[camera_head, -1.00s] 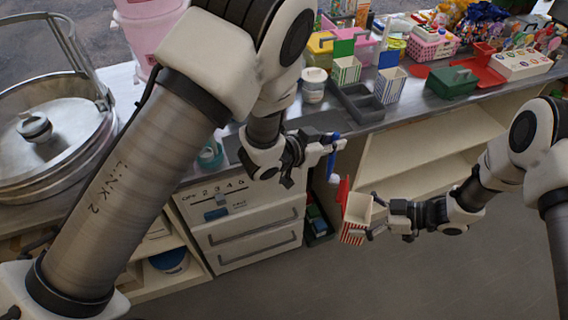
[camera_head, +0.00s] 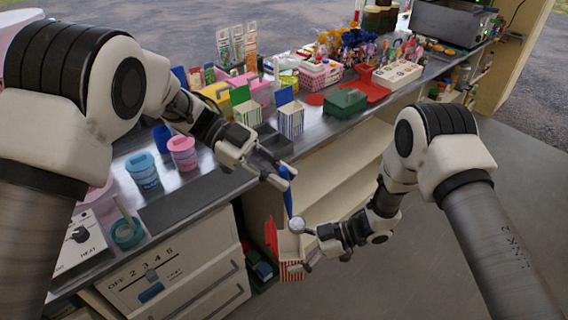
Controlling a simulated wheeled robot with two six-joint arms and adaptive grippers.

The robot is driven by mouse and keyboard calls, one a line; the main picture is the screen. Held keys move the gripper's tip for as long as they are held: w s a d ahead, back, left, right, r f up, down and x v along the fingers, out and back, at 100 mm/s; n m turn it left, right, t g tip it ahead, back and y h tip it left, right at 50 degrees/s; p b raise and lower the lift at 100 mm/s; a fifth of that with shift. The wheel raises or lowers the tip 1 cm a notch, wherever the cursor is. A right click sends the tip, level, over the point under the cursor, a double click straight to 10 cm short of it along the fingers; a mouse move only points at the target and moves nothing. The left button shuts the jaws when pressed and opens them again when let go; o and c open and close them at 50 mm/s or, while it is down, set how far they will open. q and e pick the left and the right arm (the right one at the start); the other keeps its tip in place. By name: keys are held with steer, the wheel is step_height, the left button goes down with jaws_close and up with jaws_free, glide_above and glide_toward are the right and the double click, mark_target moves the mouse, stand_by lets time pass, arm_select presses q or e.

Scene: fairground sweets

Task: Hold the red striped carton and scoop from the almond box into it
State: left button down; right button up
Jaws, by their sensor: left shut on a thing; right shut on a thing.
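My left gripper (camera_head: 283,178) is shut on a scoop with a blue handle (camera_head: 289,203), in front of the counter edge. The scoop's pale round end (camera_head: 297,225) hangs down and overlaps the carton's top edge in the picture; I cannot tell whether they touch or whether it holds anything. My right gripper (camera_head: 312,252) is shut on the red striped carton (camera_head: 291,271), below and in front of the counter. The carton is roughly upright with its red flap (camera_head: 271,236) raised on the left. I cannot make out which box holds almonds.
A green striped carton (camera_head: 246,112) and a blue striped carton (camera_head: 290,120) stand on the counter behind a dark grey tray (camera_head: 272,147). A dark green box (camera_head: 345,102) stands farther right. Blue and pink tubs (camera_head: 182,153) stand left. Open shelves (camera_head: 335,170) lie below.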

arm_select(q)
steer(key=s+a+f+m+t+h, duration=0.3)
steer(key=s+a+f+m+h, duration=0.1)
steer(key=s+a+f+m, duration=0.3)
steer(key=s+f+m, duration=0.2)
steer(key=s+f, duration=0.1)
steer(key=shift+s+a+f, duration=0.2)
steer(key=shift+s+f, duration=0.1)
stand_by(0.6)
steer(key=w+d+r+n+g+y, duration=0.3)
steer(key=w+d+r+n+y, duration=0.1)
steer(key=w+d+r+n, duration=0.4)
steer(key=w+r+n, duration=0.2)
steer(key=w+r, duration=0.1)
steer(key=w, duration=0.1)
steer(key=shift+w+d+r+g+y, duration=0.2)
steer(key=shift+w+d+g+y, duration=0.1)
steer(key=shift+w+g, duration=0.1)
